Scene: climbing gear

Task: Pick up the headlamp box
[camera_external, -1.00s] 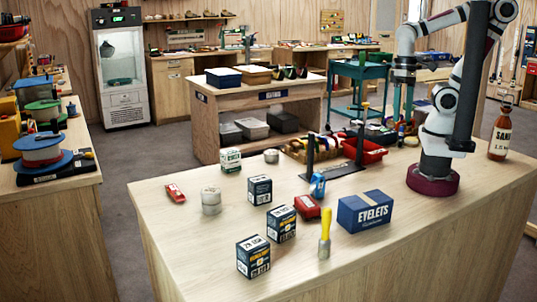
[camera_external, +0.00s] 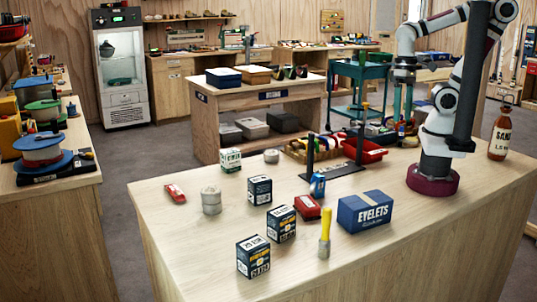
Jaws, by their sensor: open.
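I cannot tell for sure which box is the headlamp box, as the small labels are not readable. Candidates on the wooden bench are a small dark blue box (camera_external: 259,190), two dark blue boxes with yellow and white print (camera_external: 281,223) (camera_external: 252,257), and a green and white box (camera_external: 230,159). A larger blue box marked EYELETS (camera_external: 365,212) lies to their right. My gripper (camera_external: 403,122) points down at the back right of the bench, open and apart from all these boxes.
A yellow-handled tool (camera_external: 326,225) stands upright near the front. A red case (camera_external: 307,207), a small blue item (camera_external: 317,185) and a grey canister (camera_external: 211,201) stand among the boxes. A red bin (camera_external: 365,151) is behind. The front left of the bench (camera_external: 190,245) is clear.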

